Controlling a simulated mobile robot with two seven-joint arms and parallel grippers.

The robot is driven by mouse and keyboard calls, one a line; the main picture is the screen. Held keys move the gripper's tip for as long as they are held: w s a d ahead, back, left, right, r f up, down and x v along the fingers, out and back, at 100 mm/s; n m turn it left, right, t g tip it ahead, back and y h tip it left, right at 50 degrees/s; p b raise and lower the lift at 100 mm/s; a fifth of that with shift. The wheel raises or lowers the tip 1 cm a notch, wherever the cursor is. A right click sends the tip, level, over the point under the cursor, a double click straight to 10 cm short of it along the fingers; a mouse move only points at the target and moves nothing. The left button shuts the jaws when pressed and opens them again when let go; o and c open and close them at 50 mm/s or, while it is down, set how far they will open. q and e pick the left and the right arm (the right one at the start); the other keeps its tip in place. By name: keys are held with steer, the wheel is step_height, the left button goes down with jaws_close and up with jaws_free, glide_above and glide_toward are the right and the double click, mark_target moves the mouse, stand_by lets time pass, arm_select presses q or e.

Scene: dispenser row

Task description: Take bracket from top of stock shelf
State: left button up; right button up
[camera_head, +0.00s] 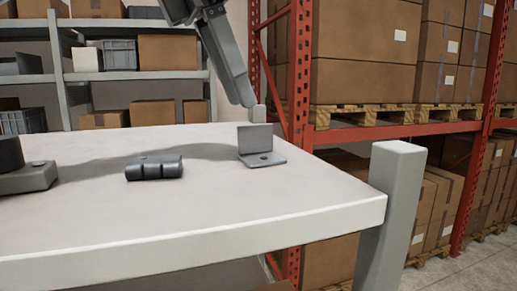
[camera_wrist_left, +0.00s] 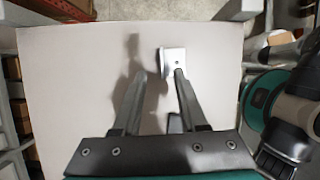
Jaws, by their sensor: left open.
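The grey L-shaped bracket (camera_head: 262,157) stands on the stock shelf top (camera_head: 230,205), one plate flat with a hole and one upright. In the left wrist view the bracket (camera_wrist_left: 173,57) lies just beyond the right-hand finger's tip, which partly overlaps it. My left gripper (camera_head: 242,98) is above and slightly left of the bracket in the head view, pointing down, apart from it. In the left wrist view the gripper (camera_wrist_left: 160,74) has its two fingers spread, with nothing held between them. My right gripper is not seen.
A black ribbed part (camera_head: 154,167) lies left of the bracket. A dark grey device (camera_head: 27,176) sits at the left edge. A grey post (camera_head: 392,215) rises at the shelf's right corner. Behind stand red racking (camera_head: 299,75) with cartons and a grey shelf (camera_head: 135,75) with boxes.

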mark_target(251, 126)
arm_select(q)
steer(key=shift+x, duration=2.8)
steer(key=shift+s, duration=0.25)
steer(key=shift+c, duration=0.3)
jaws_close()
